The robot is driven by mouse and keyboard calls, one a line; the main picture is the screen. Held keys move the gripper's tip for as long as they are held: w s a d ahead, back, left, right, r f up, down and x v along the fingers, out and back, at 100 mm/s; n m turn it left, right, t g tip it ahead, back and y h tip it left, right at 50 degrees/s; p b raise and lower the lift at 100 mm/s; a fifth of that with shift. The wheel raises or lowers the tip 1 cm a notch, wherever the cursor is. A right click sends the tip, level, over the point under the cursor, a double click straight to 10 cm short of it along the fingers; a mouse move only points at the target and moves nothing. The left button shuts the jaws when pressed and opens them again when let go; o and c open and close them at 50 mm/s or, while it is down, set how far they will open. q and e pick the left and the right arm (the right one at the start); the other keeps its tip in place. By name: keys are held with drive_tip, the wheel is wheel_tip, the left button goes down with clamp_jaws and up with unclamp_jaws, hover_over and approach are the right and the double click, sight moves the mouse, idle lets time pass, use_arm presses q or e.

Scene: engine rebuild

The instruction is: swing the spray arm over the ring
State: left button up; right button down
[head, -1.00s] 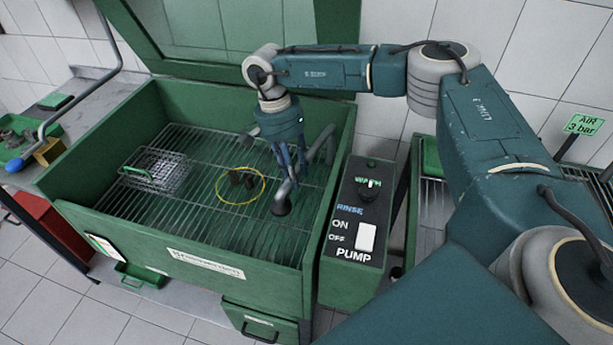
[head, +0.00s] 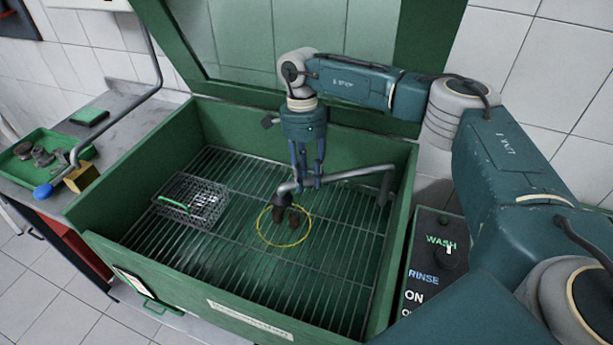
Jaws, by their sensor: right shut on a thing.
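The grey spray arm (head: 350,174) runs from its upright post near the right wall of the green washer to a dark nozzle (head: 281,198) at its left end. The nozzle is over the back edge of the yellow ring (head: 262,232), which lies on the wire grate. Small dark parts (head: 294,217) are inside the ring, partly overlapped by the nozzle. My right gripper (head: 307,182) points down and is shut on the spray arm close to its nozzle end. My left gripper is not in view.
The washer's lid stands open behind. A control box (head: 430,262) is at the right. A green tray (head: 40,160) with metal parts lies on the left bench.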

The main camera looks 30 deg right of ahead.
drive_tip(key=shift+w+d+r, duration=0.1)
drive_tip(key=shift+w+r, duration=0.05)
drive_tip(key=shift+w, duration=0.15)
drive_tip(key=c, duration=1.4)
unclamp_jaws()
drive_tip(key=shift+w+r, duration=0.1)
drive_tip(key=shift+o, duration=0.2)
drive_tip(key=shift+f, duration=0.2)
